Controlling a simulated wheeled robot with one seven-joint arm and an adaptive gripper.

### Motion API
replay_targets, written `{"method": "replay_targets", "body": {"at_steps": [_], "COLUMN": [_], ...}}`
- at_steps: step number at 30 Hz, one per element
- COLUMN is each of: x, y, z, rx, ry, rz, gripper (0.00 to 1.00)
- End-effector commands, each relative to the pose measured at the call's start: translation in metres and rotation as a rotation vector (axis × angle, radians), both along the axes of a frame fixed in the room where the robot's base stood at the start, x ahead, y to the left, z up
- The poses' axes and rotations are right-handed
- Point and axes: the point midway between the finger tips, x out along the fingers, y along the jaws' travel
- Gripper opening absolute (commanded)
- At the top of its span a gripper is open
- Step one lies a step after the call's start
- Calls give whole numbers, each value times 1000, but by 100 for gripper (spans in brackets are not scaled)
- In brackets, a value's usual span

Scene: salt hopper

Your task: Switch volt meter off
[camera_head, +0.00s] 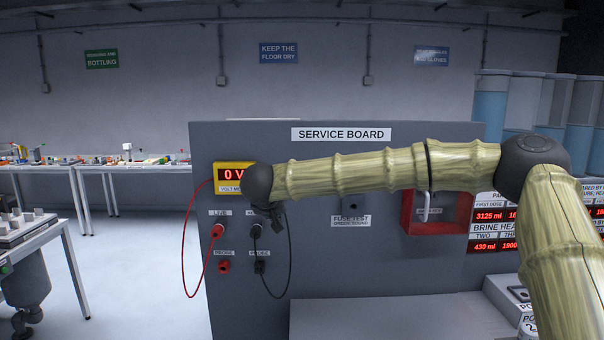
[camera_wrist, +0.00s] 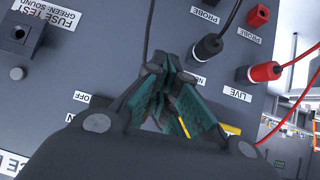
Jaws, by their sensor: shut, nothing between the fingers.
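The volt meter (camera_head: 234,168) is a yellow box at the upper left of the service board, with a red display that appears to read 0 V. My wrist covers its right side in the head view. A bit of its yellow edge shows in the wrist view (camera_wrist: 229,129), behind my fingers. An OFF label (camera_wrist: 82,97) and a partly covered label beside it lie left of my fingers; I cannot make out the switch itself. My gripper (camera_wrist: 168,68) is shut and empty close to the board; in the head view only its dark side shows (camera_head: 277,217).
The grey service board (camera_head: 330,270) carries a red live socket (camera_head: 217,231) and a black socket (camera_head: 256,230) with looping probe leads near my gripper. A red open box (camera_head: 408,222) sits right. A fuse test fitting (camera_wrist: 18,33) shows in the wrist view.

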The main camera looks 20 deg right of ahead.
Motion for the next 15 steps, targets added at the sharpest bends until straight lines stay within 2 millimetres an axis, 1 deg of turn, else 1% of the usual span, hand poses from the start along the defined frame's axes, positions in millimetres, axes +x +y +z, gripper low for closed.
{"method": "replay_targets", "body": {"at_steps": [1,2,3,6,9,10,12,15], "x": [1,0,-3,-11,-18,-20,-23,-24], "y": [-16,-23,-33,-52,-65,-67,-71,-73], "z": [49,71,98,151,185,192,201,206], "rx": [21,29,39,61,79,81,86,88], "ry": [0,4,13,29,41,43,47,50], "rz": [-14,-14,-14,-4,8,12,18,23], "gripper": [0,0,0,0,0,0,0,0]}}
